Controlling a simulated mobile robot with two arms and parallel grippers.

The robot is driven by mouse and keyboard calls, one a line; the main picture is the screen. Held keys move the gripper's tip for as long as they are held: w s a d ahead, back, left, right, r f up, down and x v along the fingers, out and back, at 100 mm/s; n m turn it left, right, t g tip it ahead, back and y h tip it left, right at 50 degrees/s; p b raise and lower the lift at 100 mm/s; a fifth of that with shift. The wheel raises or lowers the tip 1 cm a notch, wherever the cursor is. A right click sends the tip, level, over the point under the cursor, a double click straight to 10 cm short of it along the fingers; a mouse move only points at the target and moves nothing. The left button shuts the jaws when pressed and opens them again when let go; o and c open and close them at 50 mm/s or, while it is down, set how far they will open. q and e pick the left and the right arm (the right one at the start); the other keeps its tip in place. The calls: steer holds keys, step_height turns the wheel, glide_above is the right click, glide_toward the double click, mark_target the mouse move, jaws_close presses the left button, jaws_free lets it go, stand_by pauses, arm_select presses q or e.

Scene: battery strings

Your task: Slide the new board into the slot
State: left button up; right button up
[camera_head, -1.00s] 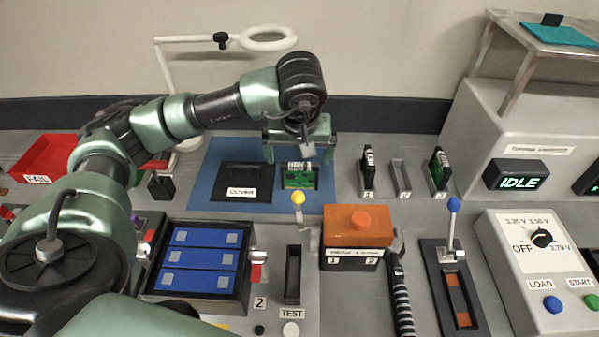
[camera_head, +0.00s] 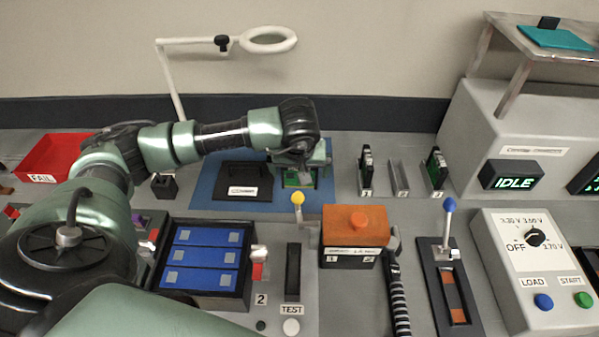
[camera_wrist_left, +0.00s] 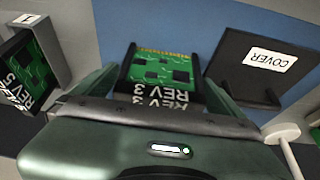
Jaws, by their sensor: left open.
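A green board marked REV 3 (camera_wrist_left: 160,68) sits in a dark frame on the blue mat (camera_head: 215,195). In the head view, only part of this board (camera_head: 296,181) shows below my gripper. My left gripper (camera_head: 300,166) is open and low over the board. In the left wrist view its fingers (camera_wrist_left: 158,93) stand on either side of the board's REV 3 edge; I cannot tell whether they touch it. A board marked REV 5 (camera_wrist_left: 27,72) stands in rack 1, and another green board (camera_head: 436,170) stands in the right rack. The middle rack (camera_head: 399,178) is empty.
The black cover (camera_head: 242,188) lies on the mat left of the board. A yellow-knobbed lever (camera_head: 297,199) and an orange-topped box (camera_head: 356,225) stand in front. A lamp (camera_head: 268,40) is behind, and a blue battery pack (camera_head: 206,258) is front left.

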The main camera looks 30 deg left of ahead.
arm_select(q)
steer(key=c, duration=1.5)
steer(key=shift+r, duration=0.1)
steer(key=shift+c, duration=0.2)
step_height(320, 180, up, 20)
steer(key=b, duration=0.2)
steer(key=shift+b, duration=0.3)
